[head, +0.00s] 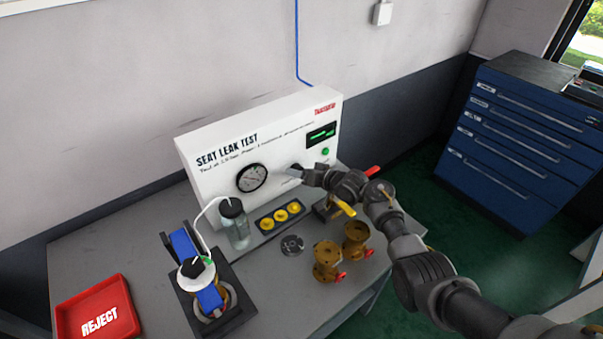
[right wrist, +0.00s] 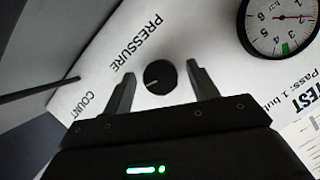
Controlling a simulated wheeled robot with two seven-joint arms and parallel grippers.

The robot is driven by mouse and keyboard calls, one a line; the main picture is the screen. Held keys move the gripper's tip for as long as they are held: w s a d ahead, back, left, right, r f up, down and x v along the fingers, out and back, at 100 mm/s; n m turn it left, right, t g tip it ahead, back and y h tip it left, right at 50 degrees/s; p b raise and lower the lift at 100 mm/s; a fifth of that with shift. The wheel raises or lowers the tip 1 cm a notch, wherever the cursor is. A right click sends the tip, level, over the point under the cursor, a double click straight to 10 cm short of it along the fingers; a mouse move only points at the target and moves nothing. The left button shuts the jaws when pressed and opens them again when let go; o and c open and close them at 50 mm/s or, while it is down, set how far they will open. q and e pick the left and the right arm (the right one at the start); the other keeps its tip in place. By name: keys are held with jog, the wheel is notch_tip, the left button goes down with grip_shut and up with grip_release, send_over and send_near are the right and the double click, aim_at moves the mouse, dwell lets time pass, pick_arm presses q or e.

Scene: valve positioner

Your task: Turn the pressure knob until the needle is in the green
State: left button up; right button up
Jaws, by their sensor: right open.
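The black round pressure knob (right wrist: 159,75), with a pale pointer mark, sits on the white panel under the word PRESSURE in the right wrist view. My right gripper (right wrist: 157,82) is open, with one finger on each side of the knob; I cannot tell whether either touches it. In the head view my right gripper (head: 298,172) is at the panel face, right of the gauge, and hides the knob. My left gripper is out of view.
The white test panel (head: 212,180) stands on a grey bench (head: 110,250). Before it are a water bottle (head: 236,228), a black strip (head: 262,225) with yellow discs, two brass valves (head: 328,260) and a clamped fixture (head: 237,310). A red reject tray (head: 72,322) lies front left.

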jog(key=shift+s, duration=0.1)
jog(key=v, duration=0.7)
jog(key=shift+d, duration=0.15)
jog(key=shift+r, duration=0.1)
